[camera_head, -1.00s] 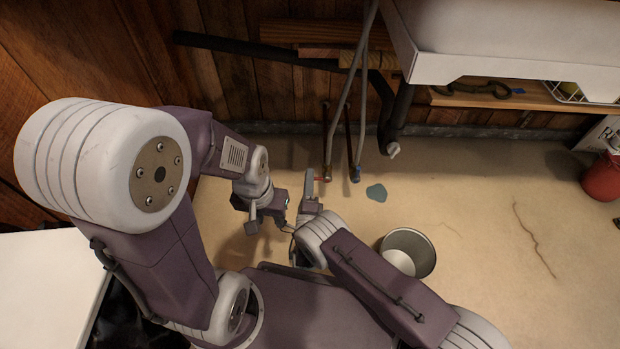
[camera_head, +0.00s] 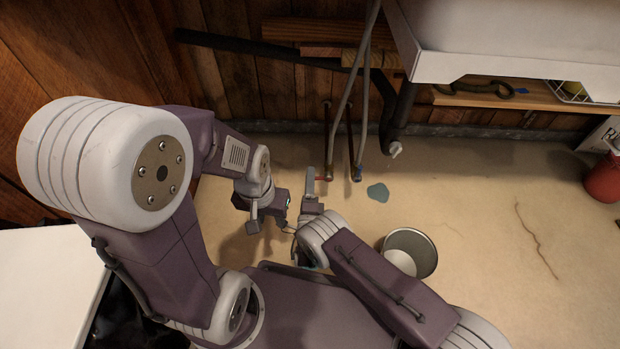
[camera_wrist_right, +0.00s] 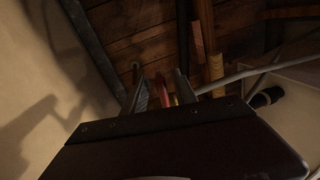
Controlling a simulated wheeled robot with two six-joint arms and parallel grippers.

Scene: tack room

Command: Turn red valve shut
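The red valve (camera_head: 326,178) is only a small red bit at the foot of the left pipe, below the sink, in the head view. In the right wrist view a red handle (camera_wrist_right: 162,91) shows between the two fingers of my right gripper (camera_wrist_right: 160,92). These fingers stand apart on either side of it, and I cannot make out contact. In the head view my right gripper (camera_head: 311,187) is right beside the valve and hides part of it. My left gripper (camera_head: 266,214) is to the left, away from the valve; its fingers are too unclear to read.
A blue-grey puddle (camera_head: 377,192) lies on the floor right of the pipes. A metal bucket (camera_head: 425,252) stands nearer to me. The white sink (camera_head: 500,66) and grey hoses (camera_head: 361,110) hang above. A red container (camera_head: 603,180) stands at far right.

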